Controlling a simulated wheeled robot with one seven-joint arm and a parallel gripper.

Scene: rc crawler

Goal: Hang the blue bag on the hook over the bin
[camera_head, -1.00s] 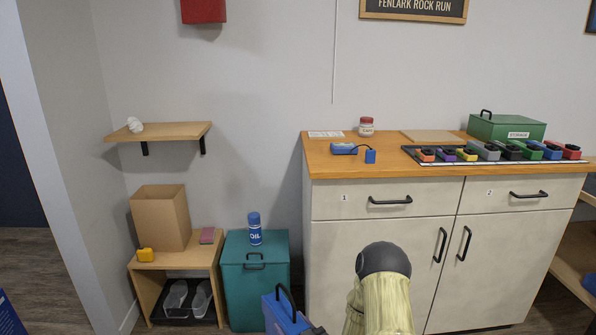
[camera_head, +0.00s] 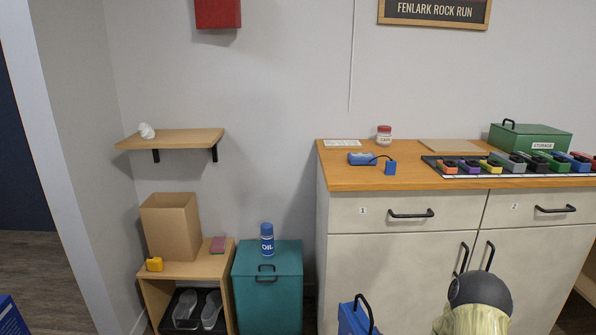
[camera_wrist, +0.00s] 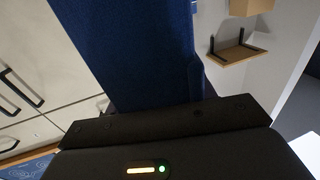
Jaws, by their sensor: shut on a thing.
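The blue bag (camera_head: 354,319) with its black looped handle shows at the bottom edge of the head view, its lower part cut off. It fills the upper middle of the wrist view (camera_wrist: 130,45) as a dark blue surface. My gripper (camera_wrist: 165,118) is shut on the bag; its grip point is hard to see and its fingers are out of the head view. The teal bin (camera_head: 267,300) stands left of the bag, between the small bench and the cabinet. A blue oil can (camera_head: 267,240) stands on its lid. I cannot make out a hook on the wall above it.
The cabinet (camera_head: 400,265) stands close right of the bin, with several coloured items on top. A wooden bench (camera_head: 212,264) holding a cardboard box (camera_head: 171,226) is left of the bin. A wall shelf (camera_head: 180,139) is above the bench. The wall above the bin is bare.

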